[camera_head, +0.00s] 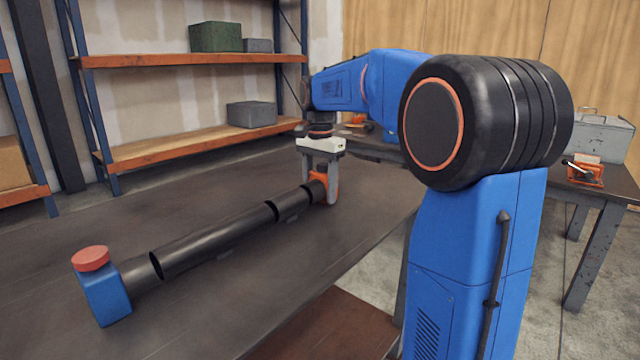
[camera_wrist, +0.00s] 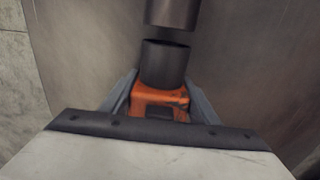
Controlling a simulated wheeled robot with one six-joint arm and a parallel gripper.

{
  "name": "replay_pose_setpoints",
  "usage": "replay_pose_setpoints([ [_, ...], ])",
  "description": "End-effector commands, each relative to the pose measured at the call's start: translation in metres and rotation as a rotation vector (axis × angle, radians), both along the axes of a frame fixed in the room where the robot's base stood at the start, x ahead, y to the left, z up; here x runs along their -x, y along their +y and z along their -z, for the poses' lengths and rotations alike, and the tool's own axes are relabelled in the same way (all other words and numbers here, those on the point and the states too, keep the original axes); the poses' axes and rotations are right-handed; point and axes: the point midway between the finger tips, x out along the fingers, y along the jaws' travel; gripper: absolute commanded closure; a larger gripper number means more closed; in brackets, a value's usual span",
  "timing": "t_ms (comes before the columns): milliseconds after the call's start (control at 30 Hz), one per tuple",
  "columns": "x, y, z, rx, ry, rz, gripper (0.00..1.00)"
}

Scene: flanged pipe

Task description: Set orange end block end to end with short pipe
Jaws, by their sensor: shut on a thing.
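The orange end block (camera_head: 329,187) is held between the fingers of my gripper (camera_head: 321,176), just above or on the table at the far end of the pipe row. In the wrist view the orange end block (camera_wrist: 160,101) has a dark round stub (camera_wrist: 165,63) pointing away from my gripper. The short pipe (camera_head: 291,206) lies in line in front of it. In the wrist view the near end of the short pipe (camera_wrist: 172,12) is apart from the stub by a narrow gap, roughly aligned, slightly to the right. The block's lower part is hidden.
A long dark pipe (camera_head: 215,238) continues the row toward a blue end block (camera_head: 102,295) with a red top at the near left. Low supports show under the pipes. The table (camera_head: 210,310) is otherwise clear. Shelves stand behind, and a workbench with a toolbox (camera_head: 597,137) is at right.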

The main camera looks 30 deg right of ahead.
Motion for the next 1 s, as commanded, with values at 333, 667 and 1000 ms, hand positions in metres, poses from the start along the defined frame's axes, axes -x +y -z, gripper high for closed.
replay_pose_setpoints([
  [333, 0.000, 0.000, 0.002, 0.000, 0.000, 0.000, 0.33],
  [667, 0.000, 0.000, 0.001, 0.000, 0.000, 0.000, 0.27],
  [1000, -0.001, 0.000, -0.039, 0.000, -0.002, 0.000, 0.27],
])
